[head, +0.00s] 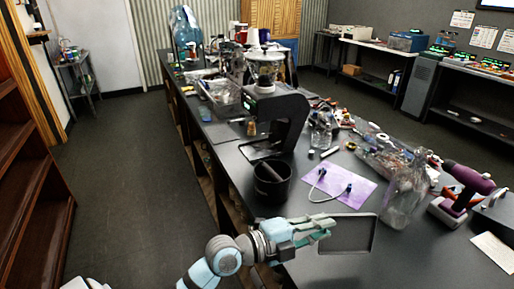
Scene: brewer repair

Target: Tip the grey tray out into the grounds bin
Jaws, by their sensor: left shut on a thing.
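The grey tray (346,247) is a shallow rectangular tray with a thin pale rim, near the front of the dark bench. My left gripper (326,229) is shut on the tray's left side. The tray looks roughly level; I cannot tell if it touches the bench. Its floor looks dark, and I cannot make out any grounds on it. The grounds bin (273,188) is a round black tub with a bar across its open top. It stands on the bench behind and left of the tray, apart from it. My right gripper is not in view.
A brewer (276,108) stands behind the bin. A purple mat (338,188) with a blue-ended cable lies right of the bin. A clear jug (403,196) and a purple drill (465,182) stand right of the tray. The bench's left edge runs close beside the bin.

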